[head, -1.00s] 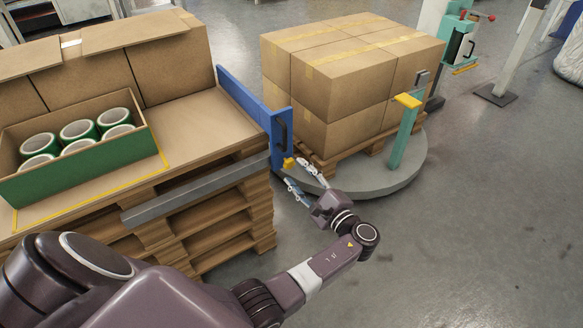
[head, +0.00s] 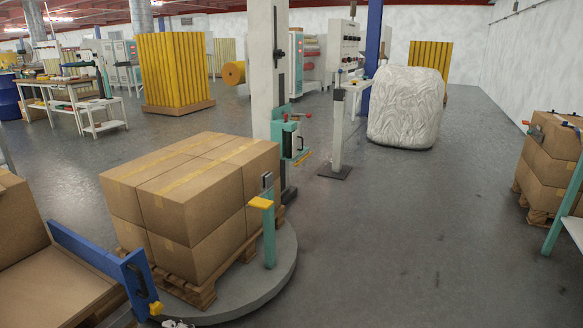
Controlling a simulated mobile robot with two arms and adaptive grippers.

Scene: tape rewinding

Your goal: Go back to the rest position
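In the head view, only the pale fingertips of a gripper, which I take to be my left one (head: 178,323), show at the bottom edge. They are just below the yellow knob (head: 156,308) on the end of the blue bar (head: 98,258). Too little of it shows to tell whether it is open or shut. I cannot tell whether it touches the knob. The rest of that arm is out of frame. My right gripper is not in view.
Stacked cartons (head: 195,200) on a pallet stand on a grey round turntable (head: 272,283), with a teal post (head: 269,238) at its edge. A wrapping mast (head: 268,70) stands behind. Another carton stack (head: 550,165) is at right. The floor between is clear.

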